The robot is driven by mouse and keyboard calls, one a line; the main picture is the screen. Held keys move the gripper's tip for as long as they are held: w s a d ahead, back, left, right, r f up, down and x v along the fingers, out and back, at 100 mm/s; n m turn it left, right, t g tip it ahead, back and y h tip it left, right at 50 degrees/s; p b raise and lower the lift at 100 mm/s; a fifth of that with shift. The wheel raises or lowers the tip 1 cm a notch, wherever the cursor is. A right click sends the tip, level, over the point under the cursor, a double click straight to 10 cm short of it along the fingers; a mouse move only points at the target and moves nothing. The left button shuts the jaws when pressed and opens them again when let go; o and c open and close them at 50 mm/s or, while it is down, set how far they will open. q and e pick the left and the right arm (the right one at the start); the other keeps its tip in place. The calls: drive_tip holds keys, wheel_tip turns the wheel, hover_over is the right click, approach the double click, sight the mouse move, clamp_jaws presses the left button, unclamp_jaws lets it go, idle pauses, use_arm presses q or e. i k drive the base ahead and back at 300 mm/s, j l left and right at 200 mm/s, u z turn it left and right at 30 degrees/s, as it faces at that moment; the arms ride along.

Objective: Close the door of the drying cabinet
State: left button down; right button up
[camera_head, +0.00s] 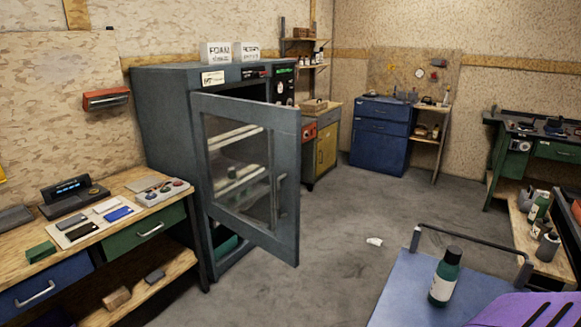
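The drying cabinet (165,110) is a tall dark grey unit against the left wall. Its door (289,180) has a grey frame around a glass pane and stands open, swung out into the room. Through the glass I see pale shelves or racks, partly blurred. A control panel with green lit marks (284,85) is at the cabinet's upper right front. Neither of my grippers shows in the head view.
A workbench (120,192) with drawers stands left of the cabinet. A blue cart (401,290) carrying a green bottle (445,277) is at the lower right. A small white scrap (374,241) lies on the floor. The floor (325,225) right of the door is mostly clear.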

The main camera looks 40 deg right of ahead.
sight(286, 122)
drive_tip(key=z, duration=0.8)
drive_tip(key=i+j, duration=0.4)
drive_tip(key=j, duration=0.25)
drive_tip(key=i+j+u, duration=0.15)
drive_tip(key=i+j, duration=0.25)
drive_tip(key=i, duration=0.15)
